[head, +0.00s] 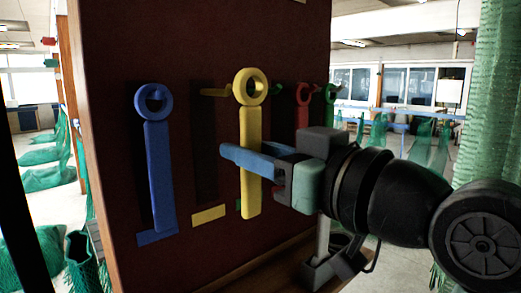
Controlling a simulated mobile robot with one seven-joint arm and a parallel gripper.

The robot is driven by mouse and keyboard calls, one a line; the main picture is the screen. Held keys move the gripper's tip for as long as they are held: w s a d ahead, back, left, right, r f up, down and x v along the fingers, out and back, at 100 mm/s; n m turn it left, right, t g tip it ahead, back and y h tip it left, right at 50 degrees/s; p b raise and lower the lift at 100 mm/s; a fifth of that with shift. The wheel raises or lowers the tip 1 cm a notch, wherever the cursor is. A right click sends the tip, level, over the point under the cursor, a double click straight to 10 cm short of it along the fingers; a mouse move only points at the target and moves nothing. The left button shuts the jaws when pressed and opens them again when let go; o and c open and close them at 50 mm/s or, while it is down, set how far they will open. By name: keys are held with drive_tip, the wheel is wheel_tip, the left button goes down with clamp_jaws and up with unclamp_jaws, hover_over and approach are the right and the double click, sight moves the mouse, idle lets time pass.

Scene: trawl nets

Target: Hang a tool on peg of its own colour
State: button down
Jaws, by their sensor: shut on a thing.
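A yellow tool (251,130) with a ring at its top and a long flat handle hangs upright in my gripper (245,158). A yellow peg (214,92) sticks out of the board just left of the ring. I cannot tell whether it touches the ring. A yellow label (208,215) is on the board below that peg. A green peg (277,89) shows just right of the ring.
The dark red board (180,60) fills the middle. A blue tool (158,160) hangs at its left above a blue label (157,237). A red tool (303,105) and a green tool (329,98) are at the right, partly behind my arm. A wooden ledge (235,270) runs below.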

drive_tip(key=shift+f+p+x, duration=0.2)
drive_tip(key=shift+p+x, duration=0.25)
drive_tip(key=shift+x, duration=2.35)
drive_tip(key=shift+w+a+f+b, duration=0.3)
drive_tip(key=shift+w+a+f, duration=0.1)
drive_tip(key=shift+w+f, duration=0.05)
drive_tip(key=shift+c, duration=2.4)
unclamp_jaws()
drive_tip(key=b+v, duration=0.6)
drive_tip(key=v, duration=0.7)
drive_tip(key=w+a+r+m+t+h, duration=0.2)
drive_tip(key=a+r+m+t+h, duration=0.15)
drive_tip(key=t, duration=0.35)
drive_tip(key=s+a+r+m+t+h, duration=0.2)
drive_tip(key=s+m+t+h, duration=0.1)
drive_tip(key=s+t+h, duration=0.2)
drive_tip(key=s+h, duration=0.2)
drive_tip(key=s, duration=0.1)
drive_tip(key=shift+s+a+m+t, duration=0.2)
drive_tip(key=shift+s+m+t, duration=0.05)
drive_tip(key=shift+m+t, duration=0.1)
